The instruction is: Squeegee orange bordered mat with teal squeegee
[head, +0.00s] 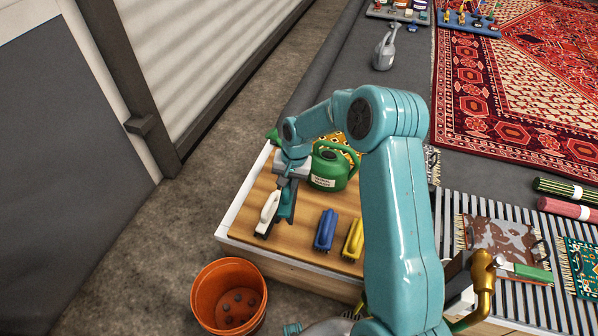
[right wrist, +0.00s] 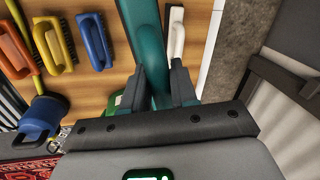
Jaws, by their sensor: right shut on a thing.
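My right gripper (head: 288,179) is shut on the teal squeegee (head: 287,205) above the wooden table top. In the right wrist view, the squeegee's teal handle (right wrist: 146,45) runs between the two fingers (right wrist: 152,88); its far end is out of frame. A small fringed mat (head: 492,238), brown with pale patches, lies on the slatted rack at right. Its border colour is hard to make out, so I cannot tell whether it is the orange bordered mat. The gripper is well to the left of it. My left gripper is not in view.
The wooden table (head: 262,240) bears a white-handled brush (head: 268,212), a blue brush (head: 325,230), a yellow brush (head: 353,238) and a green watering can (head: 328,170). An orange bucket (head: 229,296) stands on the floor in front. A brass tap (head: 482,268) rises near the rack (head: 450,215).

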